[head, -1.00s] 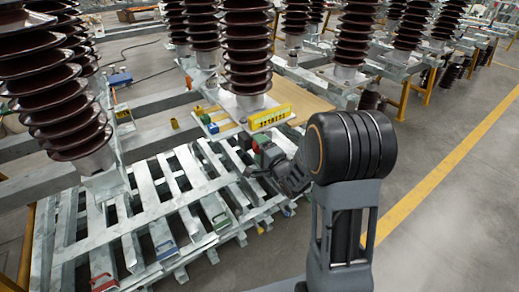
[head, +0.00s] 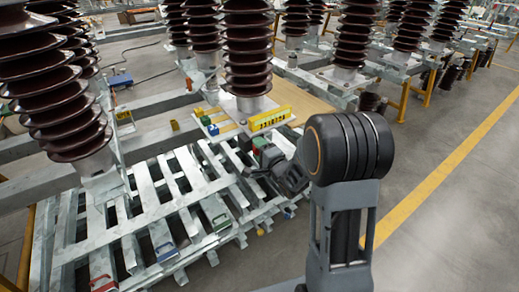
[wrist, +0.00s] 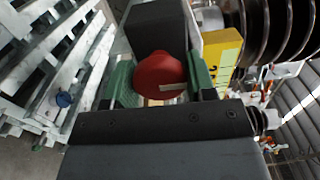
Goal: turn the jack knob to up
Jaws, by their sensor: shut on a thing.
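The red round knob (wrist: 158,72) is in the middle of the wrist view, in front of a dark box (wrist: 155,25). A pale bar mark shows on its lower right part, lying nearly level in that view. My gripper (wrist: 161,78) has one green finger on each side of the knob and is shut on it. In the head view my gripper (head: 259,148) is at the edge of the slatted metal frame, just below the yellow numbered block. The knob is mostly hidden there behind the fingers and wrist.
The yellow block (head: 269,118) stands close to my gripper and also shows in the wrist view (wrist: 222,55). Tall brown ribbed insulators (head: 247,50) rise behind it. Blue, green and red handled pieces lie on the slatted frame (head: 150,200). The floor at right is clear.

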